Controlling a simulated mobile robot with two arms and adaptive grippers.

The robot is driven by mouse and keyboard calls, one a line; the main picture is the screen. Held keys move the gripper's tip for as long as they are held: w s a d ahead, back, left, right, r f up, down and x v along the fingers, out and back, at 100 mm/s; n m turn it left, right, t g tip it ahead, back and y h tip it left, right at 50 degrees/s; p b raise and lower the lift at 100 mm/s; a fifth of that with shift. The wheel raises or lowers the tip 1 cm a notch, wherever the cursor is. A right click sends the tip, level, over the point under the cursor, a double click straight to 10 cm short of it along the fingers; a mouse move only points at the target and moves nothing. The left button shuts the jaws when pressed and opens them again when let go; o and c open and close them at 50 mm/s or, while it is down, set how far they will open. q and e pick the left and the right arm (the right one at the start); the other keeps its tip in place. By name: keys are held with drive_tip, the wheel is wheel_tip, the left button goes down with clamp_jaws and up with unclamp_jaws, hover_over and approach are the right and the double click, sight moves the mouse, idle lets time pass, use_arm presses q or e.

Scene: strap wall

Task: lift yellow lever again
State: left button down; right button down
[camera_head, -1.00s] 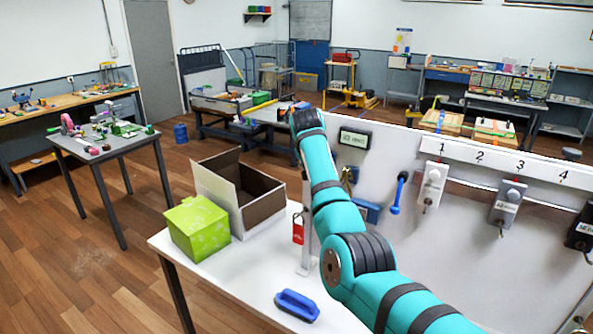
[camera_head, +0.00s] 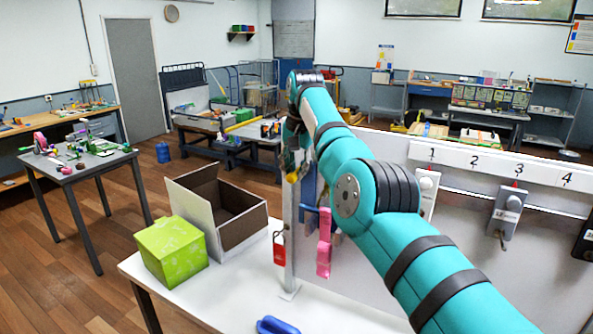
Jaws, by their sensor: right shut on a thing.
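My right arm comes in from the lower right and reaches over the white wall panel (camera_head: 440,245). My right gripper (camera_head: 291,168) is small and dark at the panel's left edge, partly hidden by my own arm. It is shut on the yellow lever (camera_head: 292,178), of which only a small yellow part shows just below the fingers. The lever's base and exact tilt are hidden. My left gripper is not in view.
A red tag (camera_head: 279,249) and a pink strap (camera_head: 324,243) hang below the gripper. An open cardboard box (camera_head: 240,232), a green box (camera_head: 172,252) and a blue handle (camera_head: 277,325) are on the white table (camera_head: 225,292). Grey numbered units (camera_head: 505,212) are at right.

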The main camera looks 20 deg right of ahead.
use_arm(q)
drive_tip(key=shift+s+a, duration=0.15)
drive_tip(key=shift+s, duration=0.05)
use_arm(e)
drive_tip(key=shift+d+r, duration=0.1)
drive_tip(key=shift+d, duration=0.05)
drive_tip(key=c, duration=1.4)
unclamp_jaws()
drive_tip(key=shift+s+d, duration=0.1)
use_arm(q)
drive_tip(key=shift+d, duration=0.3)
use_arm(e)
drive_tip(key=v, duration=0.7)
drive_tip(key=shift+s+r, duration=0.2)
drive_tip(key=shift+s, duration=0.05)
drive_tip(key=shift+d, duration=0.1)
drive_tip(key=shift+f, duration=0.1)
